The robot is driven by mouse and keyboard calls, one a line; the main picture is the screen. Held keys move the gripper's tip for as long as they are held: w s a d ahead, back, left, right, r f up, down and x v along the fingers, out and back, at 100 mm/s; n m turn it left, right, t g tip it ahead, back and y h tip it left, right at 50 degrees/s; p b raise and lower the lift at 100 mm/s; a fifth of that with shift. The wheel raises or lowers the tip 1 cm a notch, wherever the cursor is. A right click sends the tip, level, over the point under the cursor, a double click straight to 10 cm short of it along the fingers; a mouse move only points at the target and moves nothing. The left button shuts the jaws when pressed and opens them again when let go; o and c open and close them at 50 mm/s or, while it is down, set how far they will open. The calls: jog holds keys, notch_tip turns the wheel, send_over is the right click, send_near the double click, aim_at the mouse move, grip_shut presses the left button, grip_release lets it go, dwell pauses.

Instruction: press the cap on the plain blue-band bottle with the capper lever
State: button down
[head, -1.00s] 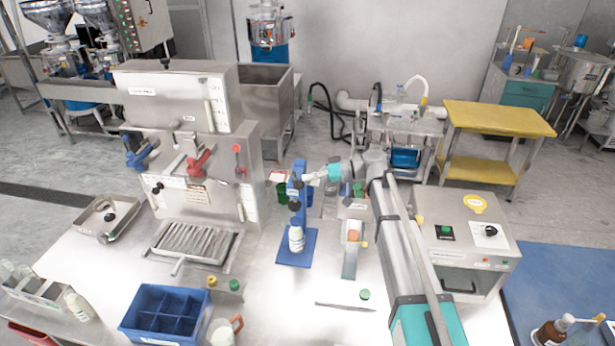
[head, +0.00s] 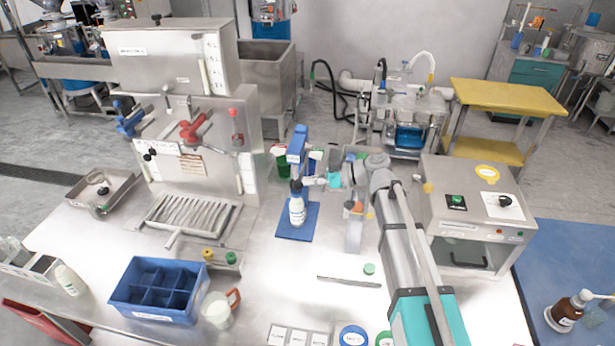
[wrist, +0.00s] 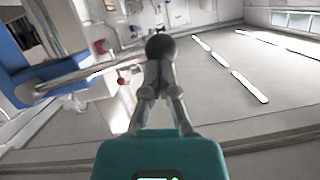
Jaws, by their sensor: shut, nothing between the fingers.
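The blue capper (head: 300,150) stands on the bench with a flat blue base. A white bottle (head: 297,212) stands upright on that base, under the capper's dark press head (head: 296,187); its band is too small to make out. The press head is at or just above the bottle top; I cannot tell if it touches. My gripper (head: 312,181) is beside the capper column on the right, at about the height of the bottle top. In the wrist view my gripper (wrist: 160,75) is shut and empty, with a round black knob (wrist: 160,47) right at its fingertips. Contact there is unclear.
A blue divided crate (head: 157,290) and a white jug (head: 218,310) stand at the front left. A steel machine with red and blue handles (head: 195,130) stands behind left. A sealer-like steel box (head: 470,215) is at the right. The bench in front of the capper is mostly clear.

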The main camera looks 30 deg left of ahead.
notch_tip(320, 180, down, 6)
jog(key=n+t+b, duration=0.1)
jog(key=n+b, duration=0.1)
jog(key=b, duration=0.3)
jog(key=shift+w+a+f+n+y+b, duration=0.15)
jog(key=shift+w+f+n+y+b, duration=0.1)
jog(key=shift+n+y+b, duration=0.05)
dwell(0.3)
jog(key=a+r+p+v, duration=0.1)
jog(key=r+p+v, duration=0.2)
jog(key=p+v, duration=0.4)
jog(key=shift+v, duration=3.15)
jog(key=shift+s, duration=0.15)
